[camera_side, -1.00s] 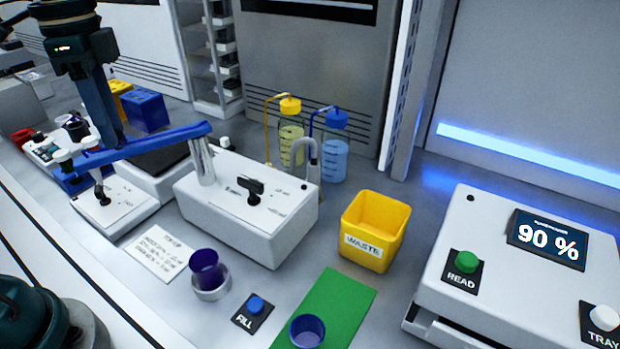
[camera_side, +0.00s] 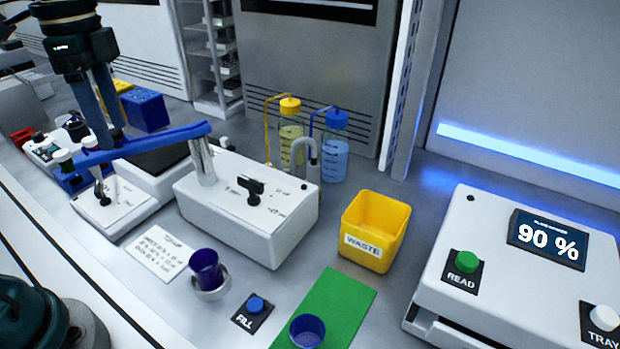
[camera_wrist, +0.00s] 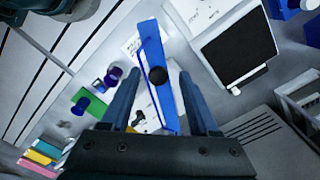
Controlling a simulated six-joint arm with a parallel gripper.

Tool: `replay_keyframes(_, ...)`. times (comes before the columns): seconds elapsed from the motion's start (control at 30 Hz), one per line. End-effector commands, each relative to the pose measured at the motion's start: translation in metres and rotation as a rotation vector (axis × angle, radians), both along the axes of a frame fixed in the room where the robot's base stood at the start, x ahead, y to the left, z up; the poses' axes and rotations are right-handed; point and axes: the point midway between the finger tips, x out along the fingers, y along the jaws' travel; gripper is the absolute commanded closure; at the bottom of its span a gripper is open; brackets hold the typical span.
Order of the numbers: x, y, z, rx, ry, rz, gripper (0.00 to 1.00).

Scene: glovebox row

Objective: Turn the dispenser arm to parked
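The blue dispenser arm (camera_side: 165,140) extends left from a metal post on the white dispenser box (camera_side: 280,240). Its far end is over a small white platform (camera_side: 125,205). My gripper (camera_side: 112,137) is at the arm's outer half, fingers pointing down. In the wrist view my gripper (camera_wrist: 159,76) is open, with the blue arm (camera_wrist: 152,45) and its dark round knob (camera_wrist: 158,76) between the fingers. Gaps show on both sides. In the side view the fingertips are partly hidden by the arm. A black knob (camera_side: 250,187) sits on the box top; its printed labels are too small to read.
A purple cup (camera_side: 206,265) stands in a holder in front of the box, near a blue FILL button (camera_side: 256,305). A yellow waste bin (camera_side: 370,255), green mat (camera_side: 340,300) and two bottles are to the right. A blue box (camera_side: 143,110) stands behind my gripper.

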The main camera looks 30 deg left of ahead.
Motion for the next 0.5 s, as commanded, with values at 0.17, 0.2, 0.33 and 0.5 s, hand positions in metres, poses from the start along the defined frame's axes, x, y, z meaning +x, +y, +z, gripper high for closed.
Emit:
replay_keyframes(0.17,0.001,0.0,0.006,0.001,-0.002,0.0,0.39)
replay_keyframes(0.2,0.001,0.0,0.01,0.001,-0.004,0.0,0.39)
replay_keyframes(0.33,0.001,0.0,0.024,0.001,-0.004,0.0,0.39)
replay_keyframes(0.5,0.001,0.001,0.039,0.001,-0.003,0.0,0.39)
